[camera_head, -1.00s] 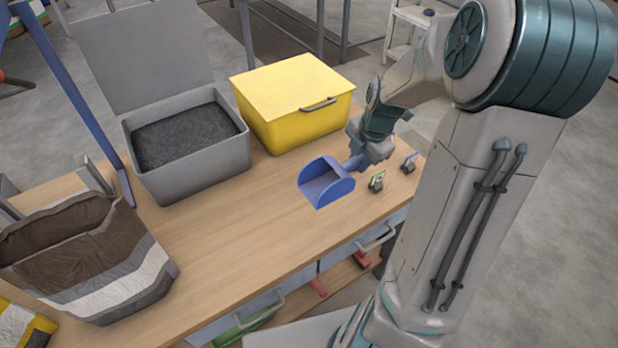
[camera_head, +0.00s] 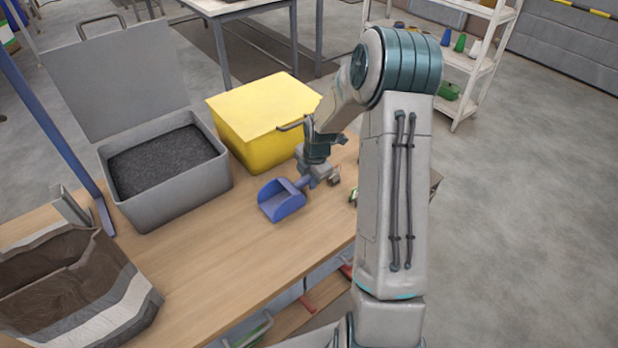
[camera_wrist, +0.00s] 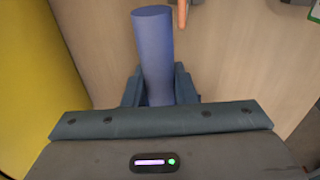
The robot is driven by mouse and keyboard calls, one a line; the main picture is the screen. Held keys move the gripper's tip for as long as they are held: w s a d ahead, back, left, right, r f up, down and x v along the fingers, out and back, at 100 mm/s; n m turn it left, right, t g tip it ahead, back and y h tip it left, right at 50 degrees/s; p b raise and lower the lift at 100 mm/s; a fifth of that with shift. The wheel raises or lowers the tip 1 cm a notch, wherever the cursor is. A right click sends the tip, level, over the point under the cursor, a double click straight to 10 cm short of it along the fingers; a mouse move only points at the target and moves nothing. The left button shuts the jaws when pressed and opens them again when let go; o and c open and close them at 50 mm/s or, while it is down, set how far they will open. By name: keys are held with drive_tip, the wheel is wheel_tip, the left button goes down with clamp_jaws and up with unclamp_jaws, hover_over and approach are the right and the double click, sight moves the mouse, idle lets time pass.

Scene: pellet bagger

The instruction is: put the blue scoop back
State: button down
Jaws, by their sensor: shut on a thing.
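The blue scoop (camera_head: 282,200) is at the right part of the wooden table, in front of the yellow box. My gripper (camera_head: 312,176) is shut on its handle, and the scoop's open bowl points left. In the wrist view the blue handle (camera_wrist: 155,55) stands between the two fingers of my gripper (camera_wrist: 160,88). The bowl is out of sight in that view. I cannot tell whether the scoop touches the table.
The yellow lidded box (camera_head: 265,120) stands close behind my gripper. An open grey bin (camera_head: 168,190) of dark pellets is left of it. A brown sack (camera_head: 75,290) is at front left. Small clips (camera_head: 353,195) lie near my arm. A shelf rack (camera_head: 480,60) with coloured scoops stands back right.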

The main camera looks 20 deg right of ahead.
drive_tip(key=shift+f, duration=0.2)
drive_tip(key=c, duration=1.2)
unclamp_jaws()
drive_tip(key=a+v, duration=0.1)
drive_tip(key=v, duration=1)
drive_tip(key=s+a+r+m, duration=0.2)
drive_tip(key=s+r+m, duration=0.2)
drive_tip(key=s+m, duration=0.3)
drive_tip(key=s+a+r+m, duration=0.3)
drive_tip(key=s+m, duration=0.4)
drive_tip(key=s, duration=0.3)
drive_tip(key=s+a+r+m+h, duration=0.1)
drive_tip(key=s+a+r+m, duration=0.2)
drive_tip(key=s+m, duration=0.4)
drive_tip(key=shift+s+a+r+m+t, duration=0.25)
drive_tip(key=shift+s+r+m+t, duration=0.15)
drive_tip(key=shift+s+r, duration=0.45)
